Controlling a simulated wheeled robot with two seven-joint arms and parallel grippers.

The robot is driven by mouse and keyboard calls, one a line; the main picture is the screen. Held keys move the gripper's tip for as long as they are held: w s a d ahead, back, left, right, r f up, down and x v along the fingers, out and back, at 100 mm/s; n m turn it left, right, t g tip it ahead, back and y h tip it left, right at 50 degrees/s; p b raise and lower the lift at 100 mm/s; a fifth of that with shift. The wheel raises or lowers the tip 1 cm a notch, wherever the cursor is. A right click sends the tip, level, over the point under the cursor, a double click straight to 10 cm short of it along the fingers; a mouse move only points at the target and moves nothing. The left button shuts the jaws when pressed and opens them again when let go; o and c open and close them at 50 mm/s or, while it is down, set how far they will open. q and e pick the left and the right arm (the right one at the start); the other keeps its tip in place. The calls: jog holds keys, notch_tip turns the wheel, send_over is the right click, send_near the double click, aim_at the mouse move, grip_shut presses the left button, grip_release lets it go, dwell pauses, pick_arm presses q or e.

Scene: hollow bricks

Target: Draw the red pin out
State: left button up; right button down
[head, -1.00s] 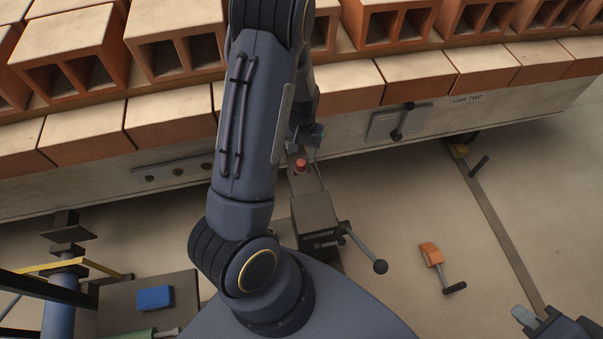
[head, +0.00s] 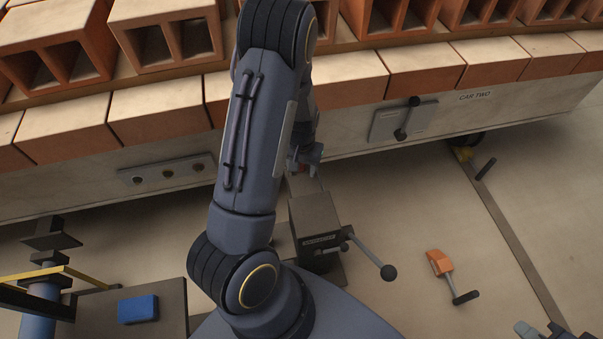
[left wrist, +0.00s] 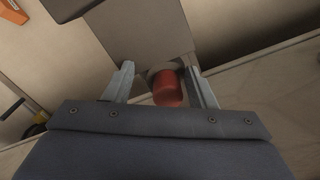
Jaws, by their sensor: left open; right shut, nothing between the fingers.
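The red pin (left wrist: 167,88) stands in the left wrist view as a short red cylinder, its lower end in a round seat by a grey box-shaped device. My left gripper (left wrist: 160,80) is open, with one finger on each side of the pin; the right finger is closer to it. I cannot tell whether either finger touches it. In the head view my left gripper (head: 305,158) is over the device (head: 316,222) beside the car, and it mostly hides the pin. My right gripper (head: 540,330) is at the bottom right edge, partly cut off, shut and empty.
A lever with a dark knob (head: 388,272) sticks out from the device. The brick-laden car (head: 350,125), with a handle (head: 407,118) on its side, runs across behind. An orange-headed tool (head: 440,262) lies on the floor at right. A blue block (head: 138,308) lies at lower left.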

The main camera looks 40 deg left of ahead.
pick_arm(q)
jog(key=shift+s+a, duration=0.15)
jog(key=shift+a, duration=0.2)
jog(key=shift+a, duration=0.15)
dwell(0.3)
jog(key=c, duration=1.1)
jog(key=shift+o, duration=0.2)
jog(key=shift+r, duration=0.25)
jog(key=shift+r+p, duration=2.45)
jog(key=shift+r, duration=0.25)
